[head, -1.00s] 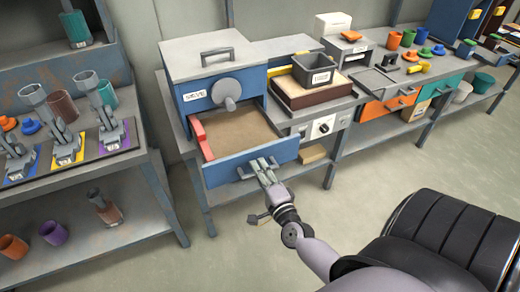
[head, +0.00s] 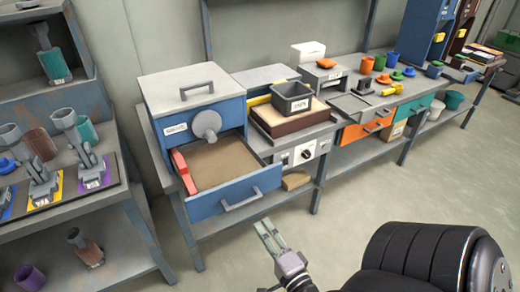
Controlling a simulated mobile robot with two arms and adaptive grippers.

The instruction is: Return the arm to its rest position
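My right gripper (head: 268,234) is in front of the blue sieve box, apart from the handle of its open drawer (head: 241,199). Its two fingers look parallel with a thin gap and nothing between them, but how far they are apart is hard to tell. The drawer stands pulled out from the blue box (head: 200,108), with brown sandy material (head: 215,162) and a red piece (head: 184,171) at its left side. My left gripper is not in view.
A rack with several grey tools and coloured cups (head: 65,160) stands at the left. A workbench with a grey bin (head: 292,98), a control panel (head: 303,153) and orange and teal drawers runs along the back right. The floor (head: 400,195) in front is clear.

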